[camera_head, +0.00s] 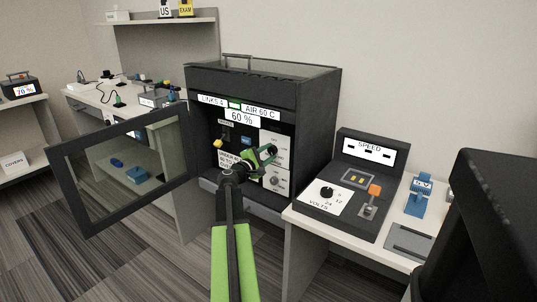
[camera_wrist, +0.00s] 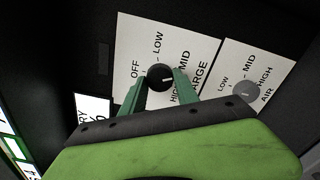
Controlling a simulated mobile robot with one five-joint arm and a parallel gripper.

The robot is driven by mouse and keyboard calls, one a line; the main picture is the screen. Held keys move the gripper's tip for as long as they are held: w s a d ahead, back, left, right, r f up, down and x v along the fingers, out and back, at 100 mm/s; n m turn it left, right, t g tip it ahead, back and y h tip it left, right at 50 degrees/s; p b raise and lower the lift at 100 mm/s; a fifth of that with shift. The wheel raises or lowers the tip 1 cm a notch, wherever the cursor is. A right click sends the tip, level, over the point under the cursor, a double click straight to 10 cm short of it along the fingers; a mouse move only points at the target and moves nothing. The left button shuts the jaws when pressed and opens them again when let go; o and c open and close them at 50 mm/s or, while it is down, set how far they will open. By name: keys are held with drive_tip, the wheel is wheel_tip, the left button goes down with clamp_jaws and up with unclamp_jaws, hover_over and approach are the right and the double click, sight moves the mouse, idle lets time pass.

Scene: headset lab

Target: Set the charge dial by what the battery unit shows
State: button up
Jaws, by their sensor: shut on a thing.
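In the wrist view a black charge dial (camera_wrist: 160,77) sits on a white plate marked OFF, LOW, MID, HIGH and CHARGE. My gripper (camera_wrist: 161,80) has its two green fingers shut on this dial, one on each side. A white mark on the dial points rightward; I cannot tell exactly which label it meets. In the head view my gripper (camera_head: 266,156) reaches into the open dark cabinet (camera_head: 315,110), and the arm hides part of its panel. A cabinet sign (camera_head: 242,117) reads 60 %. A boxed unit with a handle (camera_head: 22,88) at far left shows 70 %.
A grey AIR dial (camera_wrist: 246,91) sits right of the charge plate. The cabinet's glazed door (camera_head: 118,215) stands open to the left. A SPEED console (camera_head: 345,190) with a VOLTS dial stands on the right bench. Cabinet signs also read LINKS 4 and AIR 60 C.

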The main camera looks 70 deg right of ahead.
clamp_jaws()
drive_tip(key=shift+n, duration=1.3)
drive_tip(key=o, duration=1)
unclamp_jaws()
drive_tip(key=shift+o, duration=0.2)
drive_tip(key=v, duration=1.7)
drive_tip(key=shift+a, duration=0.25)
